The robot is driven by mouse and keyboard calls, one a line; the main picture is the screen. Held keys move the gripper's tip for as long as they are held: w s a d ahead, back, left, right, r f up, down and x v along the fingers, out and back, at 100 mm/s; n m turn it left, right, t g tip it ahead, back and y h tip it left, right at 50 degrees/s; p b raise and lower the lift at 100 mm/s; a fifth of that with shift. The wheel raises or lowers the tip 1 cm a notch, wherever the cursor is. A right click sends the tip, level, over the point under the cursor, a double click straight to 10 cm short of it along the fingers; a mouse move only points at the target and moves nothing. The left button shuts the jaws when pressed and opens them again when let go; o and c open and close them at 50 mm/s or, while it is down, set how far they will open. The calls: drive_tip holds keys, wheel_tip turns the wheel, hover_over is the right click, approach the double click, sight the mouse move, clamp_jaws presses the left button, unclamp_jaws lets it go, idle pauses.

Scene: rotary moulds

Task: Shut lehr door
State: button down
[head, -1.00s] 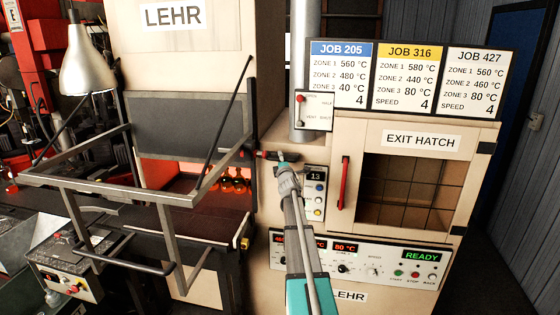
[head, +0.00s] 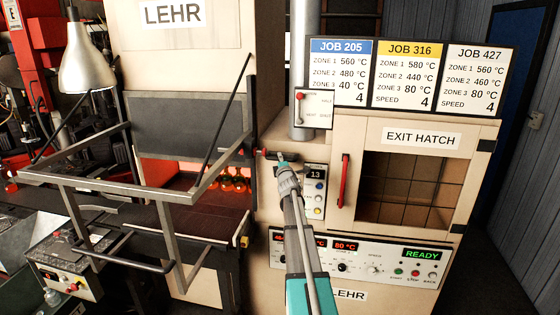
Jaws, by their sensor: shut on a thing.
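The lehr (head: 183,58) is a large cream cabinet. A dark grey door panel (head: 185,118) sits above its glowing orange opening, with slanted dark rods at its sides. The opening is uncovered below the panel, and several orange glass pieces (head: 232,182) show inside. My gripper (head: 281,163) is at the cabinet front, right of the opening. It is shut on a small dark lever with a red end (head: 263,153). My gripper hides part of the lever, so the exact grip is hard to see.
A grey metal frame (head: 165,220) stands out in front of the opening. The exit hatch (head: 408,190) with a red handle (head: 343,181) and a control panel (head: 372,256) lie further right.

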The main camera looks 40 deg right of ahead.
wheel_tip(320, 180, down, 28)
drive_tip(key=b, duration=2.8)
drive_tip(key=shift+f, duration=0.2)
drive_tip(key=shift+s+a, duration=0.1)
drive_tip(key=shift+s, duration=0.05)
drive_tip(key=c, duration=0.9)
unclamp_jaws()
drive_tip(key=shift+c, duration=0.2)
drive_tip(key=o, duration=0.4)
drive_tip(key=shift+f, duration=0.15)
